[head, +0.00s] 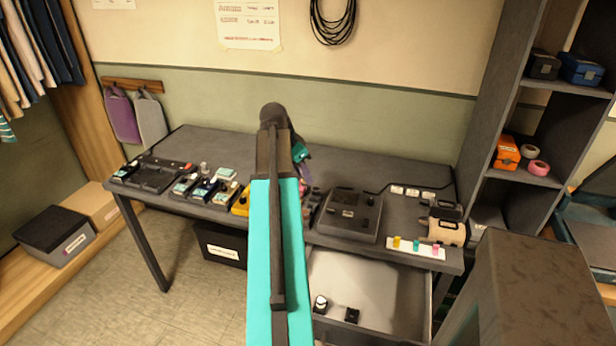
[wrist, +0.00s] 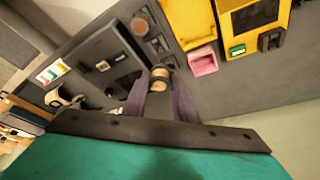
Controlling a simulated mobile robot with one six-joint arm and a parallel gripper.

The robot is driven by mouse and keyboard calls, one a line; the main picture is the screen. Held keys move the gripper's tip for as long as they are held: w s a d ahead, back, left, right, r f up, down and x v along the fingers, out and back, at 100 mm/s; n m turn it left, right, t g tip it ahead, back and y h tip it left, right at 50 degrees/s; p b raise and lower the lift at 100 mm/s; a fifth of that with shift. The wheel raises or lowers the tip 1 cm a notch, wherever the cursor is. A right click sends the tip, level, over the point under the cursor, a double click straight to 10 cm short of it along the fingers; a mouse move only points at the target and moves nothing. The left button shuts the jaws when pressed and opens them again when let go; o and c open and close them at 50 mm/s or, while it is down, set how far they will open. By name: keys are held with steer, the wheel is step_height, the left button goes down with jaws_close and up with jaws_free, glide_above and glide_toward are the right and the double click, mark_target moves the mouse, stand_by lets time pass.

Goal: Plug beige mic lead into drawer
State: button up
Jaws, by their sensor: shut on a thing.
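My gripper (wrist: 160,88) is shut on a short, dark-ended beige piece, which looks like the plug of the beige mic lead (wrist: 159,84). The piece stands between the two purple fingers in the wrist view. In the head view my arm hides the fingertips and the held piece, near the middle of the bench. Any cable from the plug cannot be made out. The drawer (head: 385,286) hangs open below the bench's right half. Two small dark items lie in its left part, one with a white top; the rest of its visible floor is bare.
A dark control box (head: 349,214) stands on the bench above the drawer. A beige roll-like object (head: 447,232) and a white strip with coloured pieces (head: 416,247) lie to its right. Several pedals crowd the bench's left. Tall shelves (head: 505,130) stand at right.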

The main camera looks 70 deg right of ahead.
steer(key=w+a+r+n+t, duration=0.2)
steer(key=w+a+n, duration=0.4)
steer(key=w+a, duration=0.85)
steer(key=w+a+r+n+t, duration=0.1)
steer(key=w+a+n+t, duration=0.35)
steer(key=w+a, duration=1.05)
steer(key=w+a+r+n+y, duration=0.1)
steer(key=w+a+n, duration=0.3)
steer(key=a, duration=0.7)
steer(key=w+a+r+n+y, duration=0.1)
steer(key=w+a+n, duration=0.3)
steer(key=a, duration=0.8)
steer(key=w+a+r+n+y, duration=0.1)
steer(key=w+a+n, duration=0.3)
steer(key=a, duration=0.8)
steer(key=shift+w+a+r+n+y, duration=0.2)
steer(key=shift+w+n+y, duration=0.15)
steer(key=shift+n, duration=0.7)
steer(key=shift+w+f, duration=0.1)
